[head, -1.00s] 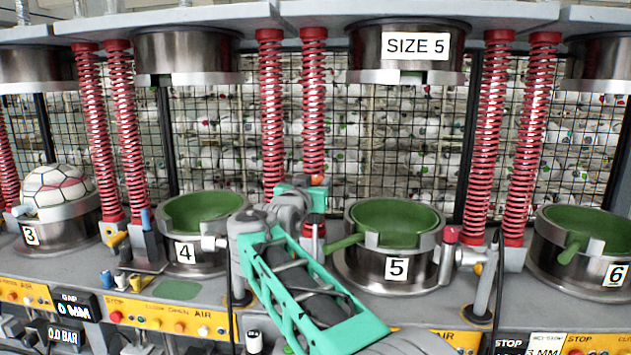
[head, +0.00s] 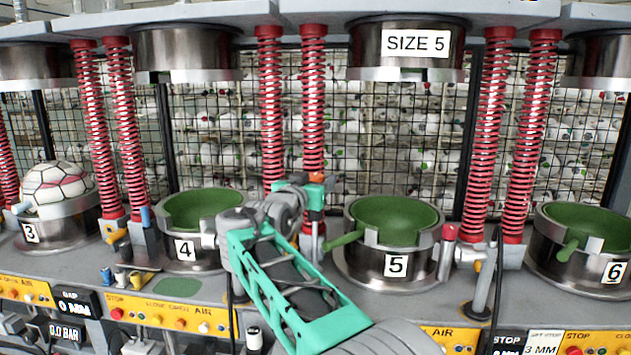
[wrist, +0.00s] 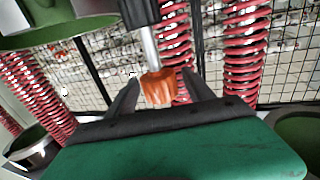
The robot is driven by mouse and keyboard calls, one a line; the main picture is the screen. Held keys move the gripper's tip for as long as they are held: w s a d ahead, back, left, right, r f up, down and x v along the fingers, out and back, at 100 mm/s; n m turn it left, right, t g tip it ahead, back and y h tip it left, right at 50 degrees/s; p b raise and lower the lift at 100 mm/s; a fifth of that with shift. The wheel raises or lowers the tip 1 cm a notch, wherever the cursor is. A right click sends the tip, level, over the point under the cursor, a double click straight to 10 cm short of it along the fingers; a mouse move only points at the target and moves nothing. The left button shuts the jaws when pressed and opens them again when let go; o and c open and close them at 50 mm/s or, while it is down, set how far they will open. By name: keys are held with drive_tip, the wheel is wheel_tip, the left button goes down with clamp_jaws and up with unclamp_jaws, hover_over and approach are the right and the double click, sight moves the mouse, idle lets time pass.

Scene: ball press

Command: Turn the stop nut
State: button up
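The stop nut is an orange, ribbed nut (wrist: 158,86) on a shiny metal rod with a dark cylinder at its other end, in the wrist view. In the head view its orange top (head: 316,178) shows on a small post between moulds 4 and 5. My gripper (wrist: 160,78) is open, with one dark finger on each side of the nut. A gap shows at the left finger; I cannot tell if the right finger touches. In the head view my gripper (head: 318,190) is at the post and partly hidden by my wrist.
Mould 5 (head: 395,264) with its green bowl and handle stands just right of my gripper, mould 4 (head: 186,250) to the left. Red springs (head: 313,110) rise close behind it. The SIZE 5 upper mould (head: 415,45) hangs above. A yellow control panel (head: 160,312) runs along the front.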

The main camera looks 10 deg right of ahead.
drive_tip(key=b+v, duration=0.1)
drive_tip(key=v, duration=0.6)
drive_tip(key=shift+s+a, duration=0.2)
drive_tip(key=shift+s, duration=0.15)
